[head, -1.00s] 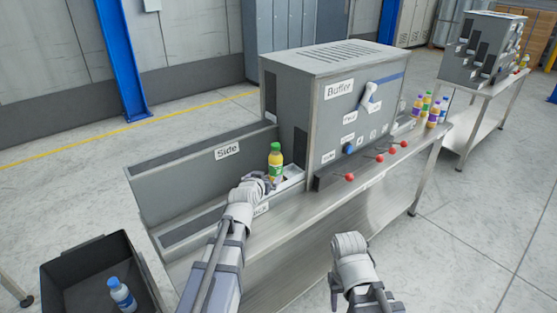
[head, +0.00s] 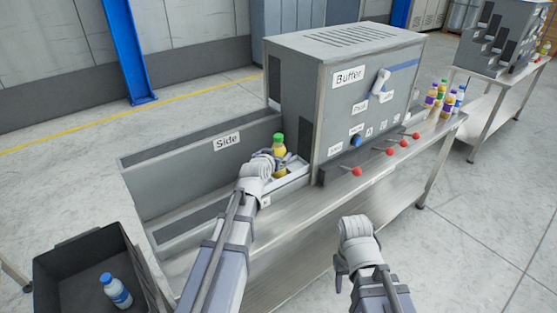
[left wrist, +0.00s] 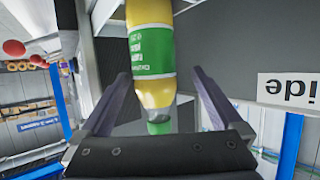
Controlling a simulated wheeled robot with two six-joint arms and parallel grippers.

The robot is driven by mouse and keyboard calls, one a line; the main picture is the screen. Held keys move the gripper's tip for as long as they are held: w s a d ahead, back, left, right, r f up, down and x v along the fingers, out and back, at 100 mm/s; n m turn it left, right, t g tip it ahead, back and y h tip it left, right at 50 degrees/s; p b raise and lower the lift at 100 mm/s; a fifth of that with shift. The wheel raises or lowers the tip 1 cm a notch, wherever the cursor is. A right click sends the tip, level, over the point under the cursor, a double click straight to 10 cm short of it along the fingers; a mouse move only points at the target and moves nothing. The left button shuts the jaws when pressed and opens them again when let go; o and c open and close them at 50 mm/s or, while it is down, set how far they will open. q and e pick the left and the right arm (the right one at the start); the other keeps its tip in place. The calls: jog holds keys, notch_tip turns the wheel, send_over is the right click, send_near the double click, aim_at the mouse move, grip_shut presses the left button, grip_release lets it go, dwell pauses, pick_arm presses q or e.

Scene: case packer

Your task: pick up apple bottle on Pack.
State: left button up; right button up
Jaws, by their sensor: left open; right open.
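The apple bottle (head: 279,146), yellow with a green cap and green label, stands upright in the light tray (head: 293,177) at the right end of the side channel. My left gripper (head: 268,164) is at the bottle and hides its lower front. In the left wrist view the bottle (left wrist: 151,55) lies between the two open fingers (left wrist: 160,76), its cap towards the palm; I see a gap on each side. My right gripper (head: 341,264) is open and empty, in front of the table.
The grey Buffer machine (head: 340,100), with red-knobbed levers (head: 390,152), stands just right of the bottle. The Side panel (head: 200,145) rises behind the channel. Several bottles (head: 446,98) stand at the far table end. A black crate (head: 60,270) holds a blue-capped bottle (head: 116,290).

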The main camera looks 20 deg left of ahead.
pick_arm(q)
jog(key=x, duration=0.1)
jog(key=b+x, duration=0.1)
jog(key=x, duration=0.3)
jog(key=shift+w+d+b, duration=0.15)
jog(key=shift+d+b, duration=0.15)
jog(key=shift+b, duration=0.1)
jog(key=shift+r, duration=0.1)
jog(key=shift+c, duration=0.7)
grip_shut()
